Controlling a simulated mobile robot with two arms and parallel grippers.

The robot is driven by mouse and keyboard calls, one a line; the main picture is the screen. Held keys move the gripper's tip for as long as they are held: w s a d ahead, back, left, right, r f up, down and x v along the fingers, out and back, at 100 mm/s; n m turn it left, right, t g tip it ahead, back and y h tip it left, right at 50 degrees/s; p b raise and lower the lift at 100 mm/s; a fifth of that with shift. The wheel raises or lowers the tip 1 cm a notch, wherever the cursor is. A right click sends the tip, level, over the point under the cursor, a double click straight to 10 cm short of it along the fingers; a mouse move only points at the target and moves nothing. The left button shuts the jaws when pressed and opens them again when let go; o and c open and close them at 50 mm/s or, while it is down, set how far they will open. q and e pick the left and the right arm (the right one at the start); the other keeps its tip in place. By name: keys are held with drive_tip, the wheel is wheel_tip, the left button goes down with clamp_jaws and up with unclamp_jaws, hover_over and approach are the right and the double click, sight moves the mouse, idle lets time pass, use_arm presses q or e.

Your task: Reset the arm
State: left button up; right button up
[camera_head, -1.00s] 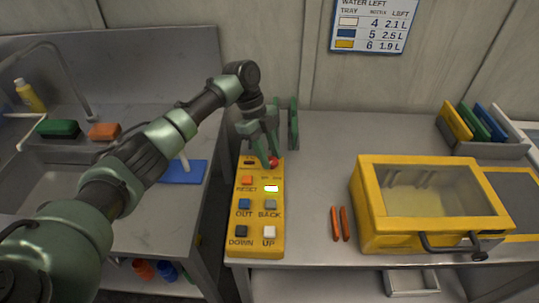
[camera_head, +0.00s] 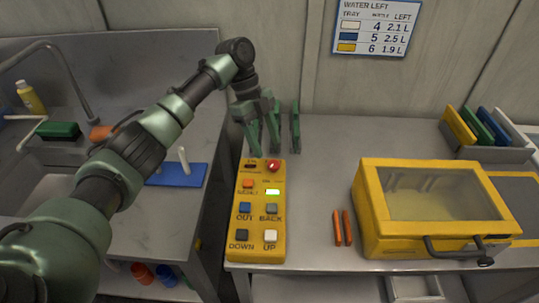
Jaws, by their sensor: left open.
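A yellow control box (camera_head: 256,224) lies on the grey bench, with buttons labelled OUT, BACK, DOWN and UP. Its orange button (camera_head: 249,184) has a label that is hard to read now. My left gripper (camera_head: 262,150) is open and empty, just behind and above the far end of the box. Its fingers point down and seem apart from the box. My right gripper is not in view.
A yellow case with a clear lid (camera_head: 430,203) stands on the bench (camera_head: 330,150) at the right. Two orange sticks (camera_head: 342,228) lie between it and the control box. A rack (camera_head: 487,148) holds coloured plates. A sink counter is at the left.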

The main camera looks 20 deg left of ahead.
use_arm(q)
drive_tip(key=shift+v, duration=1.25)
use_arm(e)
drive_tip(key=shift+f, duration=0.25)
